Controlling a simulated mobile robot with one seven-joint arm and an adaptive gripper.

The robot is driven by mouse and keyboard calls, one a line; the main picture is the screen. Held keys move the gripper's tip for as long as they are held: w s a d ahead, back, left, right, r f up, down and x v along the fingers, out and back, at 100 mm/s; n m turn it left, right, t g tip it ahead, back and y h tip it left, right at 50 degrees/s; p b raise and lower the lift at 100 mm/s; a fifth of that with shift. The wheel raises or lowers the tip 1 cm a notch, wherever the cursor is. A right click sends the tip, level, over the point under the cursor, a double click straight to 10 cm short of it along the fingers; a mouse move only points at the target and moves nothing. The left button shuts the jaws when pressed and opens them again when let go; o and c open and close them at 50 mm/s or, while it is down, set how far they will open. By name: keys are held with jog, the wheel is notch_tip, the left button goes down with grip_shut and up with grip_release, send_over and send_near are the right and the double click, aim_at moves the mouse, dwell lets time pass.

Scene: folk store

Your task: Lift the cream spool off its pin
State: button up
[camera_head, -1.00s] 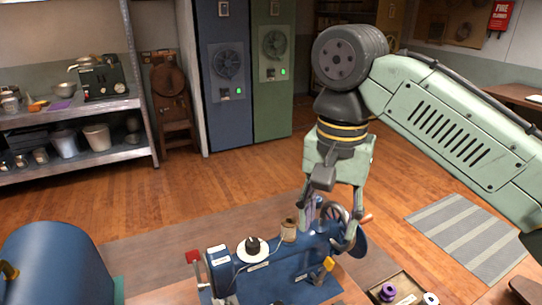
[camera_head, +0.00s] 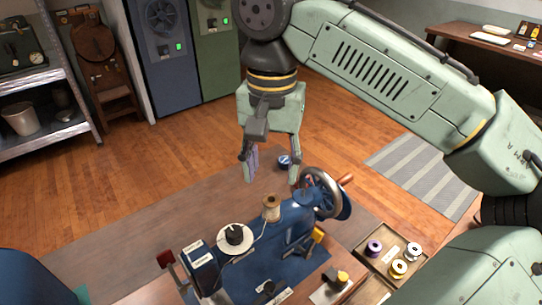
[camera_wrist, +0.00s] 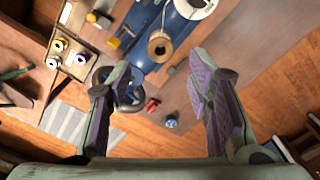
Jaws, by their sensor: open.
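The cream spool (camera_head: 271,208) stands upright on its pin on top of the blue sewing machine (camera_head: 290,228). In the wrist view the cream spool (camera_wrist: 160,47) shows its round top, ahead of and between the finger directions. My gripper (camera_head: 271,174) is open and empty, pointing down. In the head view its fingertips appear just above the spool, apart from it. The wrist view shows both purple-padded fingers of my gripper (camera_wrist: 152,80) spread wide with nothing between them. The pin is mostly hidden inside the spool.
A white disc with a black knob (camera_head: 235,238) sits left of the spool. The metal handwheel (camera_head: 321,193) rises close on the right. A tray (camera_head: 364,256) holds purple, yellow and white spools. A small blue item (camera_head: 284,161) lies behind the machine.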

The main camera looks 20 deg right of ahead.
aim_at(271, 195)
notch_tip(271, 195, down, 4)
jog(key=b, duration=0.3)
jog(key=shift+f, duration=0.1)
jog(key=shift+f+b, duration=0.75)
jog(key=shift+f, duration=0.85)
jog(key=shift+p, duration=0.3)
jog(key=c, duration=0.7)
jog(key=shift+r+p, duration=2.7)
jog(key=shift+r, duration=0.6)
